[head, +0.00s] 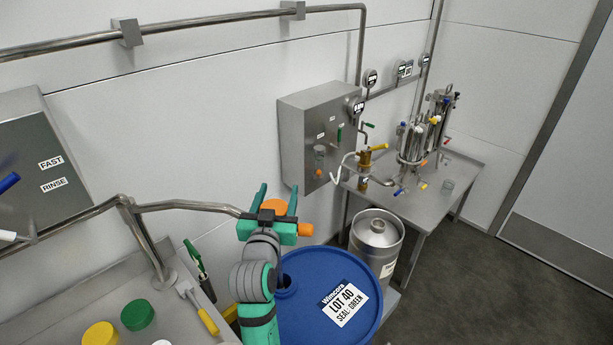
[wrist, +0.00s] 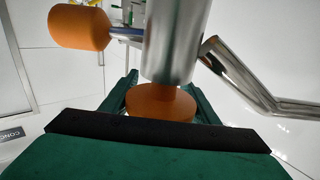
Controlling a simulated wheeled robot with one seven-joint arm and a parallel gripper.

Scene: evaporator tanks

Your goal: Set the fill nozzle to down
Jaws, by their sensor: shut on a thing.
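The fill nozzle appears to be the metal cylinder (wrist: 175,40) at the end of a bent steel pipe, with an orange round end piece (wrist: 160,104) and an orange knob (wrist: 78,27) on a side rod. In the head view the orange end piece (head: 275,207) shows between the green fingers of my gripper (head: 276,199), and the orange knob (head: 304,230) sticks out to the right. My gripper is shut on the orange end piece. It partly hides the nozzle, and I cannot tell exactly which way the outlet points.
A blue drum (head: 310,300) labelled LOT 40 stands just below and right of my gripper. A steel keg (head: 375,235) and a bench (head: 455,180) with tanks and valves are behind it. A steel counter (head: 70,320) with coloured lids is at left. Floor at right is clear.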

